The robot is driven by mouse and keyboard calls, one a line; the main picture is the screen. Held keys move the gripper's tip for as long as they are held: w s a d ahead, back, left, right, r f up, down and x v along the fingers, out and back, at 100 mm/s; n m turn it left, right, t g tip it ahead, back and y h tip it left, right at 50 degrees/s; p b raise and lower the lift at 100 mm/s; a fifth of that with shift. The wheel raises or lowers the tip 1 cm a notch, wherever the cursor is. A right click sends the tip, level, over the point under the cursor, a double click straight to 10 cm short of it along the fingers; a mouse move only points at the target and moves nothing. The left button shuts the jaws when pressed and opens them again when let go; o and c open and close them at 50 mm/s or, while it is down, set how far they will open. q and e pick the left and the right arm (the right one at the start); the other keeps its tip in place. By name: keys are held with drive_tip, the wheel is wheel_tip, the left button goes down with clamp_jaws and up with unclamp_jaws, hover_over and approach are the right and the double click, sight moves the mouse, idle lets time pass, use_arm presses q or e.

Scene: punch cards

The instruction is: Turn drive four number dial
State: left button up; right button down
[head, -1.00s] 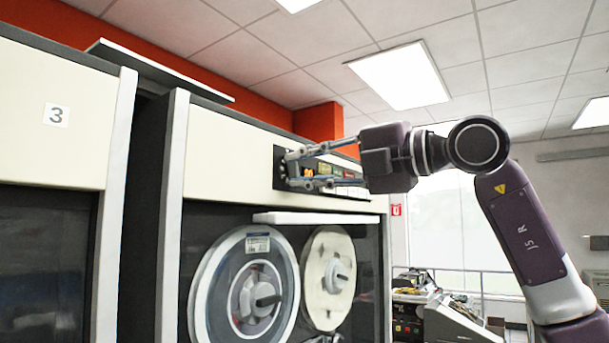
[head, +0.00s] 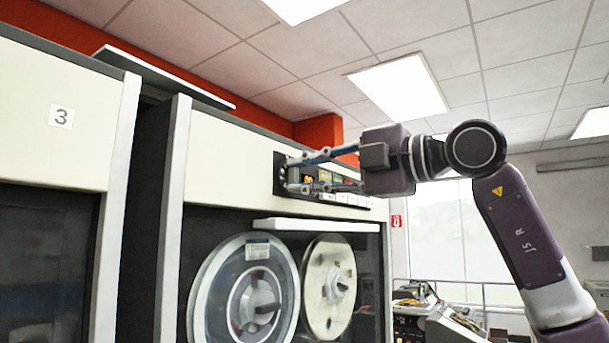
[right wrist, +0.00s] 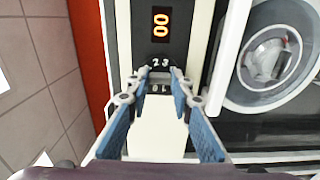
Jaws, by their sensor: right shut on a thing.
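My right gripper (right wrist: 160,75) is shut on the dial, one fingertip on each side. In the head view my right gripper (head: 293,173) reaches from the right to the left end of the control panel (head: 328,185) on the tape drive (head: 228,147), and its fingers cover most of the dial. My left gripper is not in view.
An orange display (right wrist: 160,24) reads 00 beside the dial. Two tape reels, a large one (head: 215,290) and a pale one (head: 318,270), sit below the panel. A cabinet marked 3 (head: 61,116) stands at the left. Open room lies at the right.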

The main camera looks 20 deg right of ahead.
drive_tip(key=c, duration=1.7)
unclamp_jaws()
drive_tip(key=shift+d, duration=0.1)
drive_tip(key=v, duration=1.2)
